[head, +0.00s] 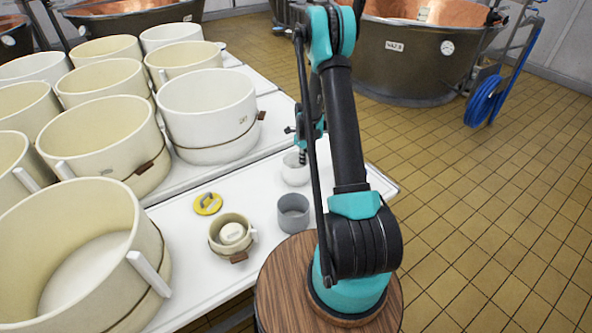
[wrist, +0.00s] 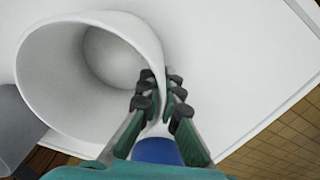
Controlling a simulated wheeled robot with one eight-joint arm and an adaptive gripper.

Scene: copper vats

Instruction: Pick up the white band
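The white band (head: 295,173), a round open ring, is near the right end of the white table, behind a grey band. In the wrist view the white band (wrist: 45,75) fills the upper left, its opening facing the camera. My gripper (wrist: 160,93) has its fingers on either side of the band's right wall, one inside and one outside. The gap between them is narrow and they look closed on the wall. In the head view my gripper (head: 301,155) is small and reaches down to the band's rim. I cannot tell whether the band is lifted.
The grey band (head: 293,214) stands close in front. A small cream vessel (head: 231,234) and a yellow disc (head: 207,204) lie to the left. Several large cream tubs (head: 105,150) crowd the table's left. The table's right edge is near; tiled floor lies beyond.

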